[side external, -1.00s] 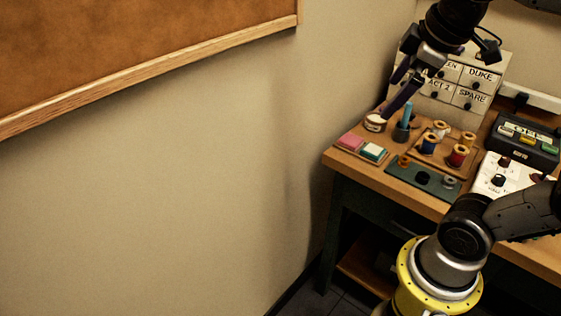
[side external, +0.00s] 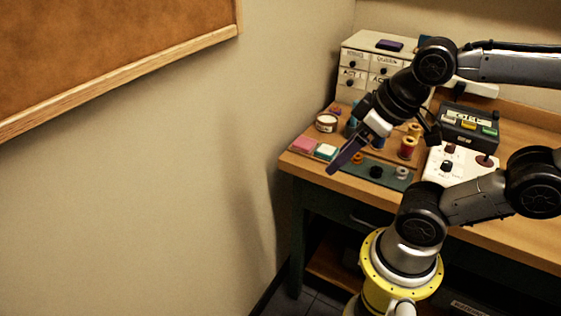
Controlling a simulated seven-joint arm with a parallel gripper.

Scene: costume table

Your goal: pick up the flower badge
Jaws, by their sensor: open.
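Several small round pieces lie on a dark green mat (side external: 390,182) at the table's front: an orange one (side external: 357,158), a black one (side external: 376,171) and a grey one (side external: 402,172). They are too small to tell which, if any, is the flower badge. My gripper (side external: 340,163) is open and points down-left, in front of the mat's left end in the picture. Its dark fingers overlap each other in this view, and I see nothing held. Its height above the table is hard to judge.
Left of the mat are a pink pad (side external: 306,144), a teal-edged pad (side external: 327,152) and a jar (side external: 326,122). Thread spools (side external: 408,148) stand behind the mat. A drawer cabinet (side external: 352,58) is at the back; a white control box (side external: 458,165) stands right.

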